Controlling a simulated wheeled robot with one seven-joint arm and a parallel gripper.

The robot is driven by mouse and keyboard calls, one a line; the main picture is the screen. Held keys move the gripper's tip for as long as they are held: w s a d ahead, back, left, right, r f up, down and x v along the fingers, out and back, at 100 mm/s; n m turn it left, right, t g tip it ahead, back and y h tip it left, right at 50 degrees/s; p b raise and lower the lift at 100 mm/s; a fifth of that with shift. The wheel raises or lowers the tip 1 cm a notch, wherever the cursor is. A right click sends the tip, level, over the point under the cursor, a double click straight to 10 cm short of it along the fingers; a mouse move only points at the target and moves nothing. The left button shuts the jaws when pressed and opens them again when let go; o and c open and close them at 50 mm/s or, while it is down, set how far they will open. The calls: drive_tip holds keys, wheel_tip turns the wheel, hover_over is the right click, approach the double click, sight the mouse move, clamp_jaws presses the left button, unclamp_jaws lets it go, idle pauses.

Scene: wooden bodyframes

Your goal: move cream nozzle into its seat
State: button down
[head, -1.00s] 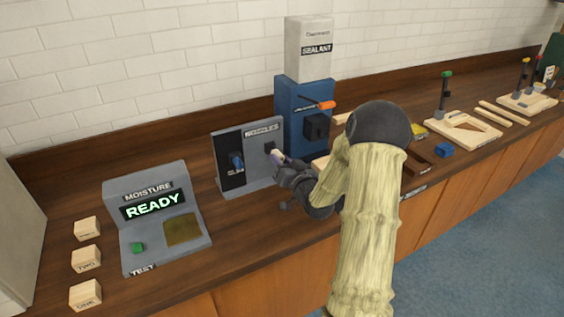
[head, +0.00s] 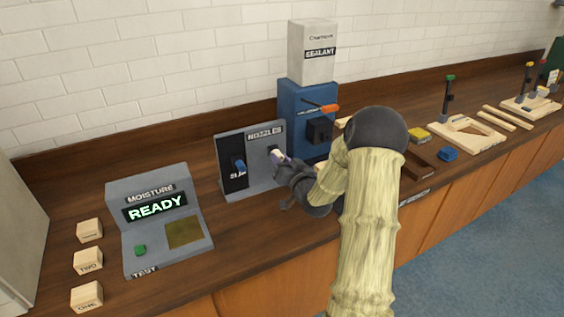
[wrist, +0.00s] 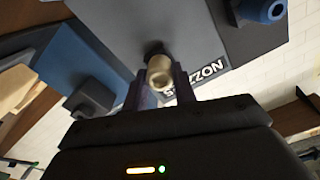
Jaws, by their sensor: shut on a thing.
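The cream nozzle (wrist: 160,72) is between my gripper's fingers in the wrist view, close in front of the grey nozzle panel (wrist: 125,20). A dark round part of the panel lies right behind the nozzle; I cannot tell whether the nozzle touches it. In the head view my gripper (head: 280,158) is at the right half of the nozzle panel (head: 262,178), with the pale nozzle tip (head: 276,153) just showing. A blue nozzle (head: 239,165) sits on the panel's left, dark half. It also shows in the wrist view (wrist: 262,10).
The blue sealant machine (head: 296,100) with an orange-tipped lever (head: 328,109) stands just right of the panel. The moisture tester (head: 158,220) reads READY at left, beside several wooden blocks (head: 88,262). Counter between tester and panel is clear.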

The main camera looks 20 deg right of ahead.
drive_tip(key=shift+w, duration=0.2)
drive_tip(key=c, duration=1.1)
unclamp_jaws()
drive_tip(key=shift+o, duration=0.2)
drive_tip(key=shift+s, duration=0.15)
drive_tip(key=s+b, duration=0.8)
drive_tip(key=s, duration=0.9)
drive_tip(key=shift+d, duration=0.2)
